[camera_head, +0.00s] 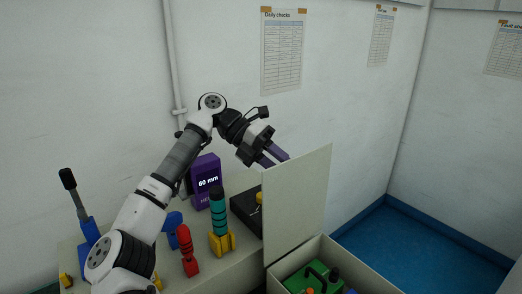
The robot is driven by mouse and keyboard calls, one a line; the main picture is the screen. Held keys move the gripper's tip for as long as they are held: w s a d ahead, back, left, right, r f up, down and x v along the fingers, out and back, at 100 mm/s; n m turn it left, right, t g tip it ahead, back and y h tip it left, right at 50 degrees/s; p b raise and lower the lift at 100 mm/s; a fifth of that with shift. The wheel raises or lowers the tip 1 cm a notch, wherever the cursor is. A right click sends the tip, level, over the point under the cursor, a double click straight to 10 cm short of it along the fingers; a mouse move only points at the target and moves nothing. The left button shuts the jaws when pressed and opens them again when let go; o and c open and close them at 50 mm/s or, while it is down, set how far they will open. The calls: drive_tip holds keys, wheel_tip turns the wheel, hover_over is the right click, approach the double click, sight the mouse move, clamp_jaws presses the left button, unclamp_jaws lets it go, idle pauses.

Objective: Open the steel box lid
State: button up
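The steel box (354,264) appears as a pale grey-beige open-topped box at the lower right, cut off by the bottom edge. Its flat lid (299,204) stands about upright along the box's left side, so the box is open. A green object with a black handle (313,279) shows inside. My gripper (276,155) is at the upper left of the lid, close to its top edge. Its two purple fingers are apart with a gap between them, and nothing shows between them. Whether a fingertip touches the lid cannot be told.
On the bench left of the lid stand a purple block reading "60 mm" (207,183), a teal-and-yellow tool (219,222), a red tool (186,250) and a dark box (245,209). A blue tool with a black lever (82,215) stands far left. Blue floor (425,250) is clear at right.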

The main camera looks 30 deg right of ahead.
drive_tip(key=p+v, duration=0.3)
drive_tip(key=v, duration=0.9)
drive_tip(key=shift+w+p, duration=0.2)
drive_tip(key=shift+p, duration=0.15)
drive_tip(key=shift+a, duration=0.1)
